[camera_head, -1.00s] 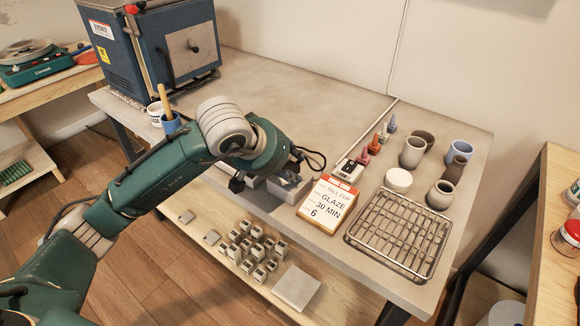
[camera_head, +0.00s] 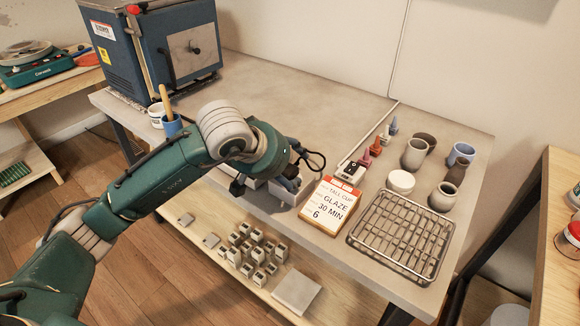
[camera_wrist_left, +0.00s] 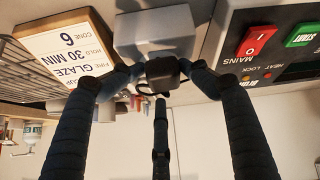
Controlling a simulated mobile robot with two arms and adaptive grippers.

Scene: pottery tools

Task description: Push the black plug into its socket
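My left gripper (camera_head: 296,170) is low over the front part of the grey table, left of the glaze sign. In the left wrist view its fingertips (camera_wrist_left: 161,73) close on the small black plug (camera_wrist_left: 161,70) from both sides. A dark cable (camera_head: 318,160) loops beside the gripper in the head view. A pale grey box (camera_wrist_left: 155,32) is just beyond the plug in the wrist view; it also shows below the gripper in the head view (camera_head: 284,194). I cannot make out socket holes, or whether the plug touches the box. My right gripper is not in view.
A control panel (camera_wrist_left: 275,42) with red and green switches is beside the fingers. The glaze sign (camera_head: 328,204), wire rack (camera_head: 403,235), several pots (camera_head: 415,153) and a kiln (camera_head: 165,50) are on the table (camera_head: 300,95). The table's middle back is clear.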

